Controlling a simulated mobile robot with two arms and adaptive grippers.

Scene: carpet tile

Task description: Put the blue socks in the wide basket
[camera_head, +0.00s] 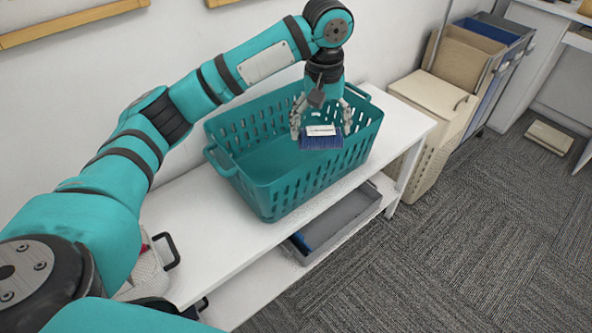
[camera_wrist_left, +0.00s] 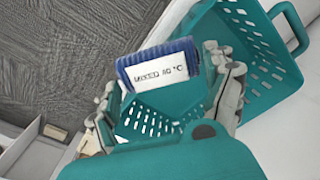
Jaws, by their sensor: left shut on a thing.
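The blue socks (camera_head: 321,142) are a folded blue bundle with a white label band. They also show in the left wrist view (camera_wrist_left: 157,64). My left gripper (camera_head: 321,121) is shut on the socks, one finger on each side. It holds them over the right part of the wide basket (camera_head: 240,175), a teal slotted basket with handles on a white shelf unit. In the left wrist view the basket (camera_wrist_left: 265,50) lies behind and below the socks. The part of the basket floor under the socks is hidden. My right gripper is not in view.
A grey bin (camera_head: 345,222) with something blue inside stands on the lower shelf. A white basket (camera_head: 148,272) stands at the near left. Beige hampers (camera_head: 433,105) stand right of the shelf. The carpet (camera_head: 440,260) is open at the right.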

